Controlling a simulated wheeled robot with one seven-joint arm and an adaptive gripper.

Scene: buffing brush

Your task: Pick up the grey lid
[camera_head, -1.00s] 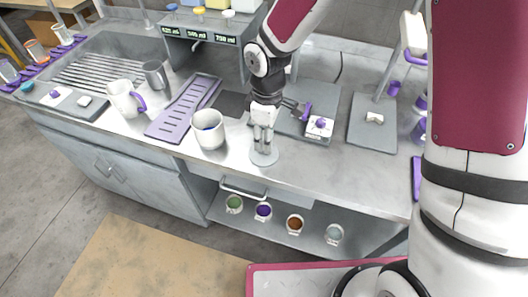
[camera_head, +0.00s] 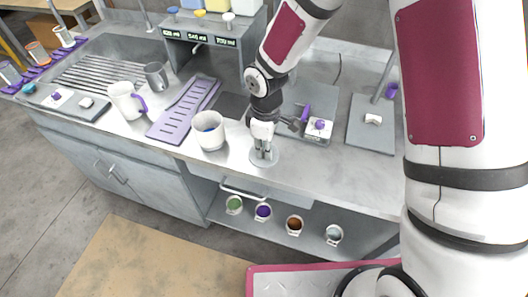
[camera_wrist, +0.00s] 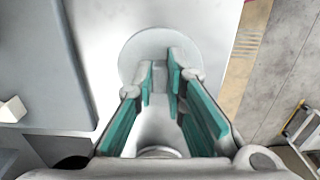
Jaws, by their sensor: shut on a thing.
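The grey lid (camera_head: 264,160) is a flat, round, light grey disc near the counter's front edge, to the right of the white mug. My gripper (camera_head: 262,147) is directly above it, pointing down. In the wrist view the lid (camera_wrist: 136,50) lies beyond the fingertips. There my gripper (camera_wrist: 160,76), with teal finger pads, is closed around the lid's small raised handle, which is mostly hidden between the fingers. I cannot tell whether the lid rests on the counter or is slightly above it.
A white mug (camera_head: 208,131) stands close on the left. A purple slotted tray (camera_head: 183,110) lies farther left. A small box with a purple knob (camera_head: 319,127) sits behind right. A grey board (camera_head: 372,136) lies at right. Counter is clear right of the lid.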

